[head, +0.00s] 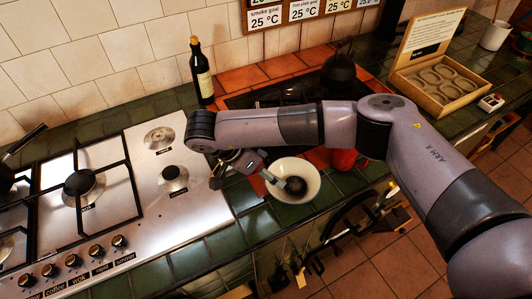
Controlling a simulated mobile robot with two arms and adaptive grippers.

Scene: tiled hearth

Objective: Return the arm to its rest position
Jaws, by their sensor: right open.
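My right arm (360,130) reaches in from the right edge and stretches across the counter to the left. Its gripper (246,178) is open and points down, between the steel hob and a cream bowl (311,171). One finger is beside the hob's right edge; the other reaches toward the bowl's left side. A dark round thing shows inside the bowl; I cannot tell what it is. I see nothing held between the fingers. My left gripper is not in view.
A steel hob (150,207) with black grates fills the left. A dark bottle (201,72) stands behind the wrist. A red object (344,159) is partly hidden under the arm. An open wooden box (436,84) and a white mug (495,35) stand at the back right.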

